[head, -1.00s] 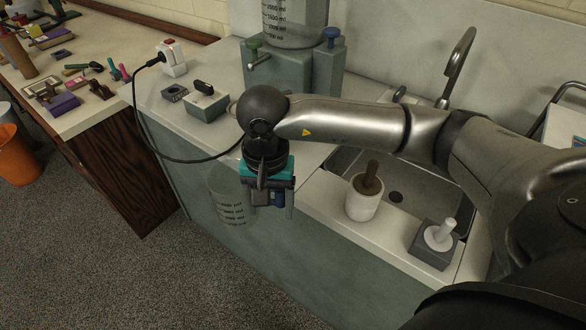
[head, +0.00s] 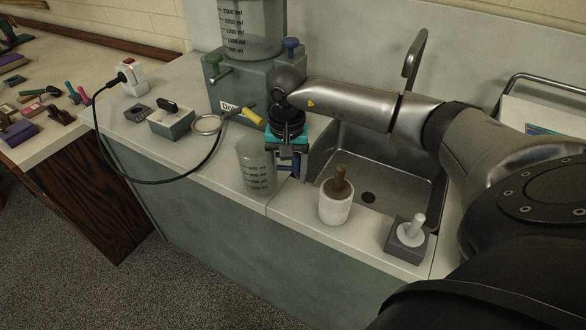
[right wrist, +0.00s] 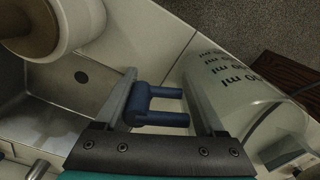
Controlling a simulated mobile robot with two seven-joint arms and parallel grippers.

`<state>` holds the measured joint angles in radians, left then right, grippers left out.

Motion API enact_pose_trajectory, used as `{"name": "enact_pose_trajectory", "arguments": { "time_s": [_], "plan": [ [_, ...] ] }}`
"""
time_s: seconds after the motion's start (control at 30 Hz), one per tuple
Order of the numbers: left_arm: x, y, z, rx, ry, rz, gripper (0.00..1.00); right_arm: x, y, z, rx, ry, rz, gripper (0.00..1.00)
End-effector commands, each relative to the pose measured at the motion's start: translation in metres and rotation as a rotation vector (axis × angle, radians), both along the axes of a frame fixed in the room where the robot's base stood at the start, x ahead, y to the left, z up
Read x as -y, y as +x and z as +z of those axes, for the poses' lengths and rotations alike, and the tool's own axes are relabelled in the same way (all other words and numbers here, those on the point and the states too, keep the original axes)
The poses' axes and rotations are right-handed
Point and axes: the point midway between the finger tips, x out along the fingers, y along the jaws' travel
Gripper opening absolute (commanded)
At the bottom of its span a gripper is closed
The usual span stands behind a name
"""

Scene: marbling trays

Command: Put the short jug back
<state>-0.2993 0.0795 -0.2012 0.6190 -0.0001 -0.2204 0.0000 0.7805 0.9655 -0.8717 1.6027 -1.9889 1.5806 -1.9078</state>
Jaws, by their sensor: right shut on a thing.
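The short jug (head: 255,168) is clear, with dark ml markings and a blue handle. It is upright over the counter just left of the sink; I cannot tell whether its base touches the counter. My right gripper (head: 291,168) is shut on its handle, on the jug's right side. In the right wrist view the blue handle (right wrist: 158,118) lies between the two fingers, and the jug (right wrist: 228,80) extends to the right of them. My left gripper is not in view.
The sink (head: 375,165) is right of the gripper. A white pot with a brown handle (head: 335,205) and a grey block with a white knob (head: 405,243) stand along the front edge. A grey dispenser (head: 238,90), yellow-handled ring tool (head: 207,124), switch box (head: 172,121) and black cable are behind and left.

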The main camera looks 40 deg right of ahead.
Motion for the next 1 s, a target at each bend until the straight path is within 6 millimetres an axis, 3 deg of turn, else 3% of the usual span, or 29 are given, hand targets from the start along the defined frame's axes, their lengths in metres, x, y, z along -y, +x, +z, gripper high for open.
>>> {"name": "enact_pose_trajectory", "arguments": {
  "time_s": [0.17, 0.3, 0.7, 0.73, 1.0],
  "plan": [
    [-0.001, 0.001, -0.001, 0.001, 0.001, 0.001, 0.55, 0.025, 0.011, 0.001, 0.004, -0.001, -0.006, 0.0],
    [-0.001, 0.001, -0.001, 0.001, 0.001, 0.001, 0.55, 0.024, 0.01, -0.014, -0.001, 0.001, -0.001, 0.0],
    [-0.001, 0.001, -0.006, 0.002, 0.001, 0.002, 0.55, 0.024, 0.01, -0.019, 0.002, -0.001, -0.002, 0.0],
    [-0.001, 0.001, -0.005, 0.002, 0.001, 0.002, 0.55, 0.024, 0.01, -0.019, 0.001, -0.001, -0.001, 0.74],
    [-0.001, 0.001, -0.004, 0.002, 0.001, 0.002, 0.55, 0.024, 0.01, -0.018, 0.001, -0.001, -0.002, 1.0]
  ]
}}
